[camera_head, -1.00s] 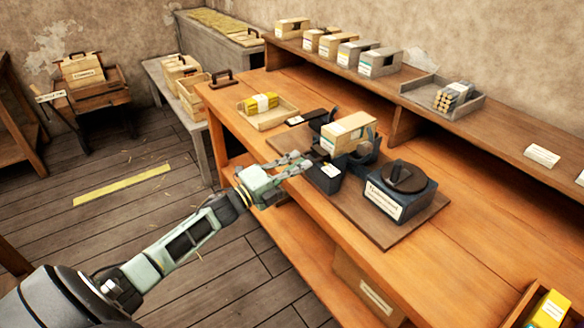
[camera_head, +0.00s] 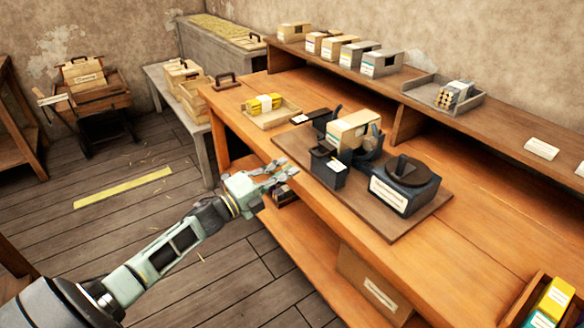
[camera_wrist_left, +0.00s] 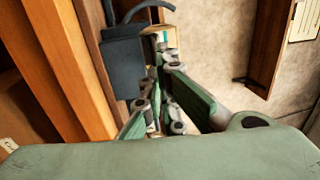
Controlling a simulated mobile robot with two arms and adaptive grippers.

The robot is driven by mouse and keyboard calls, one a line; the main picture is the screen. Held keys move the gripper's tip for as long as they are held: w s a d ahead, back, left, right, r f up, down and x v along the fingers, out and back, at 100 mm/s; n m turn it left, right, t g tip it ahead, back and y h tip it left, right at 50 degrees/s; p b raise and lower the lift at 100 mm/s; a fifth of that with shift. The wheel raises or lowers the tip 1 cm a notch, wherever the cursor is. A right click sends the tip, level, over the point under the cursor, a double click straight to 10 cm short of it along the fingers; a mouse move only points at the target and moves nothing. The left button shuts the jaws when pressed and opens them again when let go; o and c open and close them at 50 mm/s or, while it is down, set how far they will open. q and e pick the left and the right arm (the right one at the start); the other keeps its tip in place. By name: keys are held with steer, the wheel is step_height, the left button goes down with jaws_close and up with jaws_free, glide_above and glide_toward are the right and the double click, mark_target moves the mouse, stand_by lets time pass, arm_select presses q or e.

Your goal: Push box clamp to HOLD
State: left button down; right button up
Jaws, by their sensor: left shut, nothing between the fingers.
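The box clamp is a dark fixture on a brown board (camera_head: 395,232) on the workbench. A tan carton with a white label (camera_head: 350,132) sits in it. A dark block with a small white label (camera_head: 328,168) stands at its front left; the label is too small to read. The block also shows in the left wrist view (camera_wrist_left: 122,62). My left gripper (camera_head: 287,169) is shut and empty, left of the block, with a visible gap, near the bench's front edge. In the left wrist view its fingers (camera_wrist_left: 166,55) are together beside the block. My right gripper is not in view.
A dark labelled unit with a round top knob (camera_head: 404,186) stands right of the clamp. A wooden tray (camera_head: 275,117) with yellow packs lies behind left. A shelf (camera_head: 440,115) with cartons runs along the back. The right bench top is mostly clear.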

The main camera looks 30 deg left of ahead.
arm_select(q)
steer(key=v, duration=0.6)
steer(key=shift+s+a+f+b, duration=0.2)
steer(key=shift+s+b, duration=0.1)
steer(key=shift+b, duration=0.1)
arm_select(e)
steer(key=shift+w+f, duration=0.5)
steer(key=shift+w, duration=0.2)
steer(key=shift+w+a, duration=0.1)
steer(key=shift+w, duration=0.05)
